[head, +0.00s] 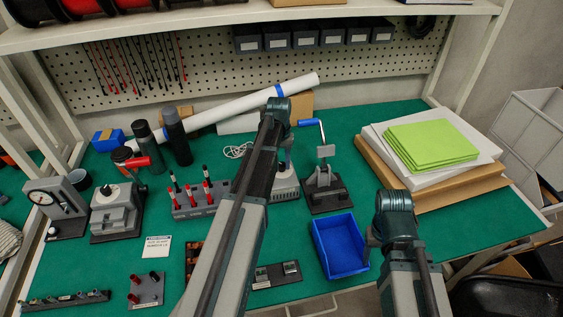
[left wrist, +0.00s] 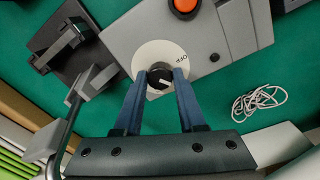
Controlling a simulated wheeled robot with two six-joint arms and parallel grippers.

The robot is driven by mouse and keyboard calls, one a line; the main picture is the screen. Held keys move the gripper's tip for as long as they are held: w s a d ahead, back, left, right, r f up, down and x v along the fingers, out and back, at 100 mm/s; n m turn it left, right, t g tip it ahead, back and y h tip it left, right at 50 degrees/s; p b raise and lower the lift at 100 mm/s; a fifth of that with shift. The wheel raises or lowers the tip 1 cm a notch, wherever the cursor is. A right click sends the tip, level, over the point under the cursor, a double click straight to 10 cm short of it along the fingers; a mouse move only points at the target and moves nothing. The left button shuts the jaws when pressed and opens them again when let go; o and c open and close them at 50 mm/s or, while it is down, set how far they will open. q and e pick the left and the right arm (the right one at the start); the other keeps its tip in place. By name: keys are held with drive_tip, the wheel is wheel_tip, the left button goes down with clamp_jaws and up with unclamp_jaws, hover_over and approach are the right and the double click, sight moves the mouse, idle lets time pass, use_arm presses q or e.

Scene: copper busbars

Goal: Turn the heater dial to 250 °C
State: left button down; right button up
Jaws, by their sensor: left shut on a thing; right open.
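The heater (head: 286,188) is a grey box on the green mat, partly hidden behind my left arm in the head view. In the left wrist view, its dial (left wrist: 158,84) is a black knob with a white mark on a white disc (left wrist: 151,52). "OFF" is printed at the disc's upper right; no temperature figures can be read. My left gripper (left wrist: 160,76) has a finger on either side of the knob and is shut on it.
A blue bin (head: 340,246) and a blue-handled press (head: 325,180) stand right of the heater. An orange button (left wrist: 185,5) is on the heater. A white cord (left wrist: 259,103) lies beside it.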

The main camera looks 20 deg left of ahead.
sight(281, 163)
use_arm(q)
drive_tip(key=m, duration=0.6)
drive_tip(key=shift+m, duration=0.3)
drive_tip(key=m, duration=0.6)
drive_tip(key=shift+m, duration=0.3)
drive_tip(key=c, duration=0.5)
unclamp_jaws()
drive_tip(key=shift+w, duration=0.1)
wheel_tip(281, 163, up, 14)
drive_tip(key=p, duration=1.4)
drive_tip(key=shift+w, duration=0.15)
